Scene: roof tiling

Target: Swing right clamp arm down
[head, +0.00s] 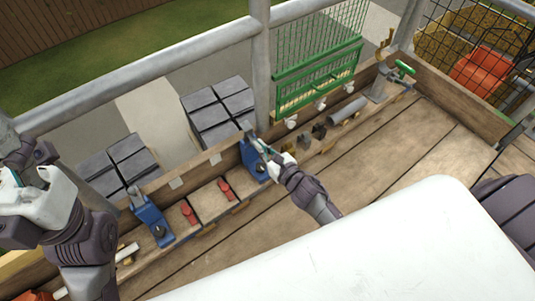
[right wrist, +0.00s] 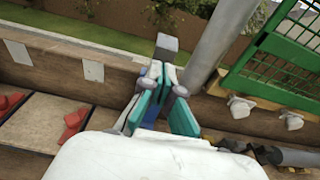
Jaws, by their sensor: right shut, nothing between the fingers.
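The right clamp (head: 251,160) is a blue block on the wooden bench by the back board. Its grey arm (head: 246,127) stands raised at the top, and its squared end shows upright in the right wrist view (right wrist: 166,44). My right gripper (head: 264,149) is shut and empty, with its teal-padded fingers (right wrist: 166,96) right in front of the clamp arm. I cannot tell whether they touch. The fingers hide most of the blue body (right wrist: 152,110). A similar left clamp (head: 152,221) stands farther left. My left gripper (head: 14,176) is at the left edge, away from the clamps; its jaw opening is unclear.
Red pieces (head: 224,188) lie between the clamps. A metal post (head: 260,75) rises behind the right clamp. A green wire rack (head: 318,75) and a grey cylinder (head: 347,110) are to the right. Dark tile stacks (head: 218,108) stand beyond the board. The bench planks at right are clear.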

